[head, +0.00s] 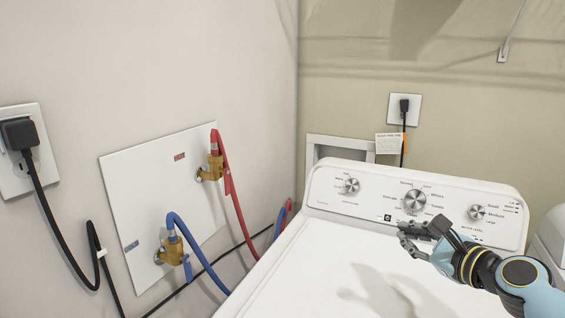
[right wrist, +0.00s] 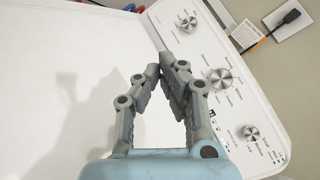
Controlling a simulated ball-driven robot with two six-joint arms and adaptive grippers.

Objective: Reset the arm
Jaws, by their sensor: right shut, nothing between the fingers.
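My right gripper (head: 405,238) comes in from the right in the head view, above the white washer top and in front of its control panel. In the right wrist view my right gripper (right wrist: 161,70) has its fingertips together with nothing between them. The washer (head: 310,265) is white, with a raised panel (head: 375,192) that carries several knobs. The middle knob (head: 415,201) is just behind and above the gripper in the head view; it also shows in the right wrist view (right wrist: 222,79). My left gripper is not in view.
A white wall plate (head: 130,190) at the left has brass valves with a red hose (head: 232,200) and a blue hose (head: 190,240). Black cords run from a left outlet (head: 42,170) and a back outlet (head: 404,108). Another white machine (head: 552,232) is at the right edge.

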